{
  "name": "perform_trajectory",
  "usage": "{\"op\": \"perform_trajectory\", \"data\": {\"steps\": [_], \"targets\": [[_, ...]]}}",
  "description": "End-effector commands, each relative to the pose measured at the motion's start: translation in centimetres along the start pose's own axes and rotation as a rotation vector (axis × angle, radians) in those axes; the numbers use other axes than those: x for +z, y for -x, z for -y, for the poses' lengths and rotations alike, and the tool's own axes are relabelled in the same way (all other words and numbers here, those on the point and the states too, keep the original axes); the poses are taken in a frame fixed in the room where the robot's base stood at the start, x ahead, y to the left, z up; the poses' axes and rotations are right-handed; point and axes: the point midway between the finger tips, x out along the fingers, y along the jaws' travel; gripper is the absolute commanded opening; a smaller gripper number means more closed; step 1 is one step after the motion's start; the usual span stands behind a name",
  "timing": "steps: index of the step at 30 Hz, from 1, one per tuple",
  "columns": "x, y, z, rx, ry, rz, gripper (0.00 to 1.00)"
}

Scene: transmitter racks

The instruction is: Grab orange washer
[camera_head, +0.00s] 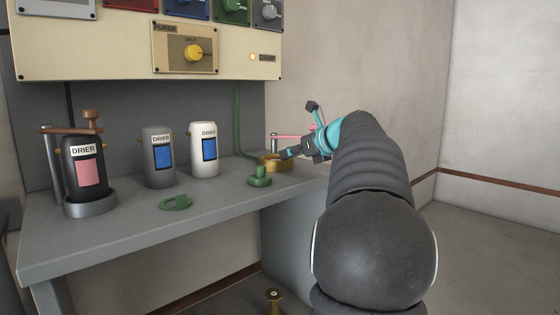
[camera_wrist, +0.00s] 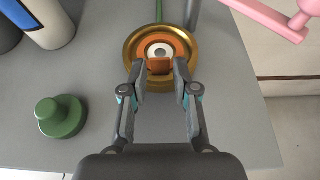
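The orange washer (camera_wrist: 159,66) sits in a round brass base (camera_wrist: 133,62) in the wrist view. It looks like an orange ring around a pale centre post, with a raised tab on the near side. My gripper (camera_wrist: 160,70) has its two fingers on either side of this tab, with what seem to be narrow gaps. It looks open, and I cannot make out firm contact. In the head view the brass base (camera_head: 278,164) is at the bench's right end, and my gripper (camera_head: 286,155) reaches it from the right. The washer is too small to make out there.
A green knobbed piece (camera_wrist: 60,117) stands left of the brass base. A pink arm (camera_wrist: 268,18) on a post is at the upper right.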

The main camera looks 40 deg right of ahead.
Motion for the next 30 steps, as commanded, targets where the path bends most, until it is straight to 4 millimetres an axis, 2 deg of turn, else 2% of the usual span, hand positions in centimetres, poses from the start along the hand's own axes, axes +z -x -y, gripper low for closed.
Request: {"op": "perform_trajectory", "data": {"steps": [1, 4, 11, 12, 15, 25, 30], "targets": [[0.0, -0.9, 0.0, 0.002, 0.001, 0.0, 0.29], [0.0, -2.1, -0.1, 0.002, 0.001, -0.001, 0.29], [0.1, -2.4, 0.0, -0.001, 0.001, 0.0, 0.29], [0.1, -2.4, 0.0, -0.001, 0.001, 0.0, 0.27], [0.0, -2.4, 0.0, -0.001, 0.001, 0.0, 0.04], [0.2, -2.3, 0.0, -0.001, 0.001, 0.0, 0.03], [2.0, -1.6, 0.0, -0.001, 0.003, 0.0, 0.03]]}}
